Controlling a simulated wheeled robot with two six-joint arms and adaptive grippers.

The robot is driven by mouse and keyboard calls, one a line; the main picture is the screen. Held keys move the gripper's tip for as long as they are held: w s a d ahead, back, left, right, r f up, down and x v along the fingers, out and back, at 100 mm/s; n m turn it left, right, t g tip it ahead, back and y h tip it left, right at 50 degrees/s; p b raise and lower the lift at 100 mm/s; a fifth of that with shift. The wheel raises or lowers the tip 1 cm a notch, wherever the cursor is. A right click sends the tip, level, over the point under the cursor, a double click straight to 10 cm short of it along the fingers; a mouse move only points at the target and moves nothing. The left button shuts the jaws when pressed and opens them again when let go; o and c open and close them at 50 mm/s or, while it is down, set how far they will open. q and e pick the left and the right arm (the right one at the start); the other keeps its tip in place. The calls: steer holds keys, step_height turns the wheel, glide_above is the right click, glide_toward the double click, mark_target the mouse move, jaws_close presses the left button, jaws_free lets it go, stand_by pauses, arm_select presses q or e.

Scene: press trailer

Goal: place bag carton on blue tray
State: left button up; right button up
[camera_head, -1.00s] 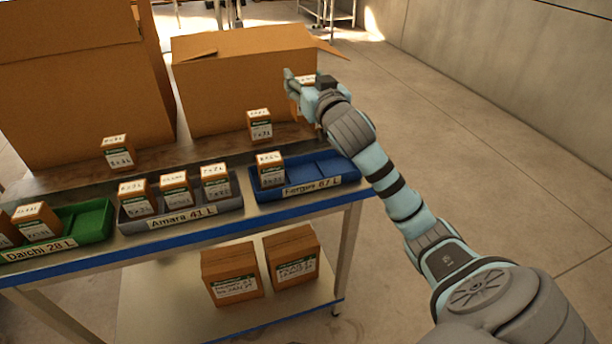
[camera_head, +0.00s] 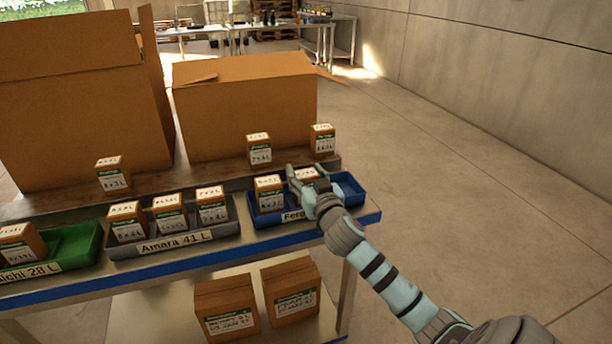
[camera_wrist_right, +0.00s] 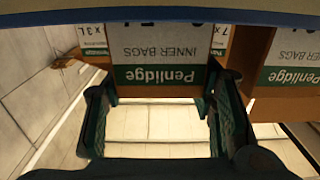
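The blue tray (camera_head: 348,186) is at the right end of the table, behind a label that begins "Fer". One small brown carton (camera_head: 269,194) stands in its left part. My right gripper (camera_head: 308,186) is over the middle of the tray, its fingers at the sides of a second carton (camera_head: 304,173). My left gripper is not in view.
Cartons stand behind the trays, one at the middle (camera_head: 259,150) and one at the right (camera_head: 322,141). The grey tray (camera_head: 225,234) holds several cartons; the green tray (camera_head: 80,245) has bare room. Large boxes (camera_head: 245,110) stand at the back.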

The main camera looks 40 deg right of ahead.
steer(key=o, duration=0.4)
steer(key=v, duration=1.2)
steer(key=shift+p, duration=0.3)
